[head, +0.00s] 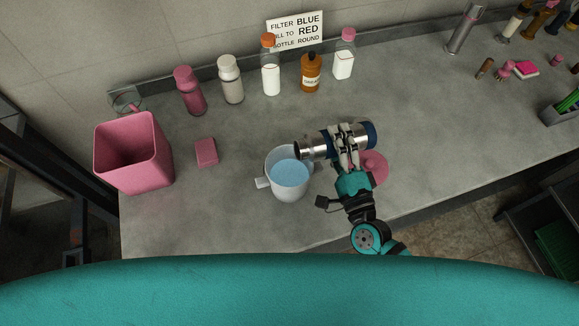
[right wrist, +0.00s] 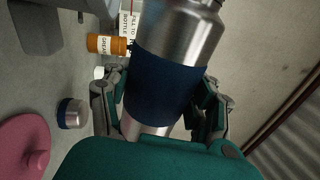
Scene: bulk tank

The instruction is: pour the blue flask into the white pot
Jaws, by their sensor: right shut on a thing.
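The flask (head: 314,147), bare metal with a dark blue band (right wrist: 170,85), is tilted to nearly lying, its open end to the left. My right gripper (head: 344,136) is shut around its middle. The flask's left end is at the upper right rim of the white pot (head: 290,192). The pot stands on the counter with light blue liquid inside. No stream shows between flask and pot. The flask's inside is hidden. My left gripper is not in view.
A pink lid (head: 377,167) lies right of the pot, and a small metal cap (right wrist: 72,113) shows in the right wrist view. A pink bin (head: 155,180) and pink block (head: 206,152) are left. Several bottles (head: 271,78) line the back. The front-left counter is clear.

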